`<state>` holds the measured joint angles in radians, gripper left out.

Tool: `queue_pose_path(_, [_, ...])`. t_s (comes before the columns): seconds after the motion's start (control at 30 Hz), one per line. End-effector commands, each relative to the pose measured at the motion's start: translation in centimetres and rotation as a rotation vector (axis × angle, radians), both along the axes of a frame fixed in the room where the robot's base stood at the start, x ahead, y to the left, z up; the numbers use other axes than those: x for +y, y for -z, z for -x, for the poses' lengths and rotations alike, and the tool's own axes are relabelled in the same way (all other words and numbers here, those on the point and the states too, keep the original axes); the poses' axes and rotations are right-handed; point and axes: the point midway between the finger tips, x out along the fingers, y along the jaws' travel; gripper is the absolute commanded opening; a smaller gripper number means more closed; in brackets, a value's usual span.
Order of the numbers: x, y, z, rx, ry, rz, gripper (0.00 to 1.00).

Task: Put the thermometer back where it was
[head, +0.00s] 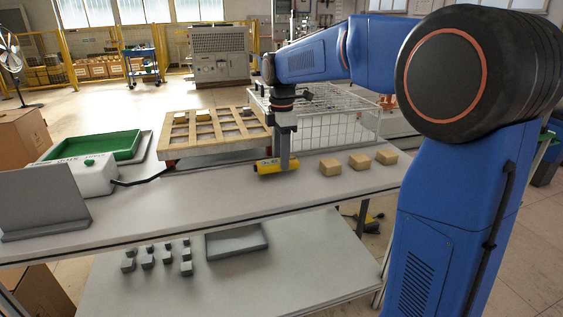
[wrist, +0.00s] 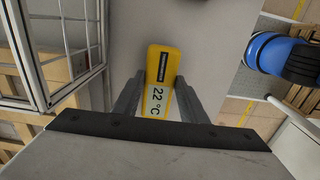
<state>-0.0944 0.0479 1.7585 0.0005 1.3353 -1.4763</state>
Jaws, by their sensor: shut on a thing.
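The thermometer (head: 266,167) is a yellow handheld device with a dark end. My gripper (head: 286,163) points down over the middle of the grey table and is shut on it. In the wrist view the thermometer (wrist: 161,62) sits between the two fingers of my gripper (wrist: 160,82), and its display reads 22 °C. It lies level, at or just above the tabletop; I cannot tell whether it touches.
Several tan blocks (head: 358,161) stand right of the gripper on the table (head: 190,205). A wooden compartment tray (head: 215,132) and a wire basket (head: 320,125) are behind. A white box (head: 85,178) with a black cable and a green tray (head: 95,147) are left. The table's front middle is clear.

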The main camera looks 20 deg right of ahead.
Motion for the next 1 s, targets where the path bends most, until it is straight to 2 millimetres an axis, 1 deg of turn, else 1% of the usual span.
queue_pose_path(0.03, [0.0,0.7,0.0,0.002,0.000,0.000,0.13])
queue_pose_path(0.13, [0.0,1.8,0.0,0.002,0.000,0.000,0.13])
queue_pose_path(0.53, [0.0,2.3,0.0,0.000,0.000,0.000,0.13])
queue_pose_path(0.57, [0.0,2.3,0.0,0.000,0.000,0.000,0.46])
queue_pose_path(0.6, [0.0,2.3,0.0,0.000,0.000,0.000,0.55])
queue_pose_path(0.63, [0.0,2.2,0.0,0.000,0.000,0.000,0.57])
queue_pose_path(0.9, [0.0,2.2,0.0,0.000,0.000,0.000,0.57])
queue_pose_path(1.0, [0.0,1.8,0.0,0.000,0.000,0.000,0.57])
